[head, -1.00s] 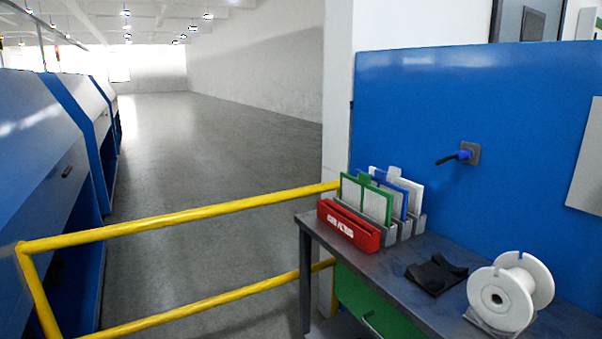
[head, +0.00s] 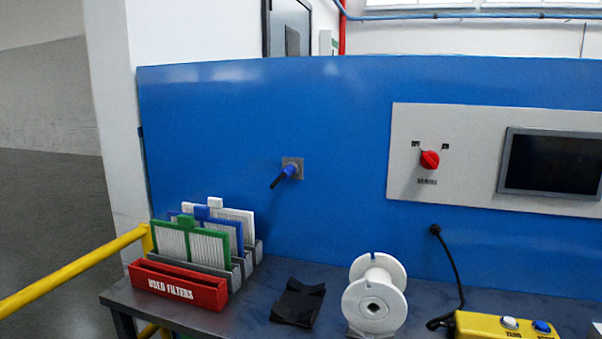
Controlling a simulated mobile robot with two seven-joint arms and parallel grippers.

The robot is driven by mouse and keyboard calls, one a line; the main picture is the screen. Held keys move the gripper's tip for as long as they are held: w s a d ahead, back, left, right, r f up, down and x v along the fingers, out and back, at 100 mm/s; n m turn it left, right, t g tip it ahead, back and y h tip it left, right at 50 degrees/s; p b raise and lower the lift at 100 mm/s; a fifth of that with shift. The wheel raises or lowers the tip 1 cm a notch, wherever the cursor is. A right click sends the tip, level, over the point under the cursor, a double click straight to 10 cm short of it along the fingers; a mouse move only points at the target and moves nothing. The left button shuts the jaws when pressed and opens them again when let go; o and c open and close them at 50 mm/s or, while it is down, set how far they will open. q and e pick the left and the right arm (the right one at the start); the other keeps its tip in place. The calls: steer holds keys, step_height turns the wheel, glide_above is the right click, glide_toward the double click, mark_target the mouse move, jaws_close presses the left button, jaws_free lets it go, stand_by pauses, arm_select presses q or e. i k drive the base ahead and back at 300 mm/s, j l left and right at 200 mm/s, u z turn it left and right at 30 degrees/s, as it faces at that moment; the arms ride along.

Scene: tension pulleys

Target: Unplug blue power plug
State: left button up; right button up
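The blue power plug (head: 290,172) sits in a grey square socket (head: 298,163) on the blue wall panel (head: 230,110), left of the middle of the head view. A short black end of the plug points down and to the left. Neither of my grippers shows in the head view.
A dark table (head: 245,305) stands below the plug. On it are a red used-filters box (head: 178,287), filters in racks (head: 190,243), a black holder (head: 298,303), a white spool (head: 375,300) and a yellow button box (head: 500,327). A yellow rail (head: 75,270) is at left.

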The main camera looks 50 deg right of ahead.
mark_target(290, 169)
steer(key=i+j+z, duration=0.25)
steer(key=z, duration=0.15)
steer(key=i+j+z, duration=0.2)
steer(key=z, duration=0.2)
steer(key=i+j+z, duration=0.2)
steer(key=j, duration=0.2)
steer(key=i+j+z, duration=0.2)
steer(key=j, duration=0.2)
steer(key=k+l, duration=0.05)
steer(key=k, duration=0.05)
